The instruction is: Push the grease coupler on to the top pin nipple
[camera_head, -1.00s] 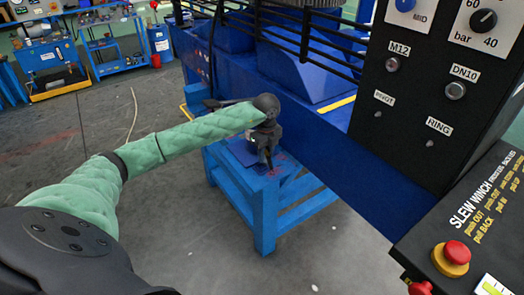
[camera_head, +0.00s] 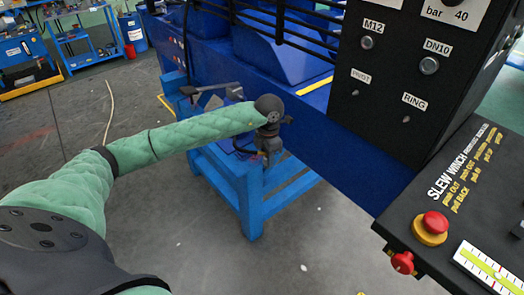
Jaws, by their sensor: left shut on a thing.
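My left gripper (camera_head: 268,158) hangs at the end of the green-sleeved arm, pointing down. It is shut on a small dark thing, which I take for the grease coupler; its shape is hard to make out against the dark fingers. The gripper is in front of the blue machine frame and over the right part of a blue bench (camera_head: 243,190). I cannot make out the top pin nipple. My right gripper is not in view.
A black panel (camera_head: 390,75) with labelled fittings stands at the right. Below it is a slew winch control box (camera_head: 408,222) with red buttons. Dark grey parts (camera_head: 212,98) lie on the bench. Grey floor is open at the front; blue carts stand at the far left.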

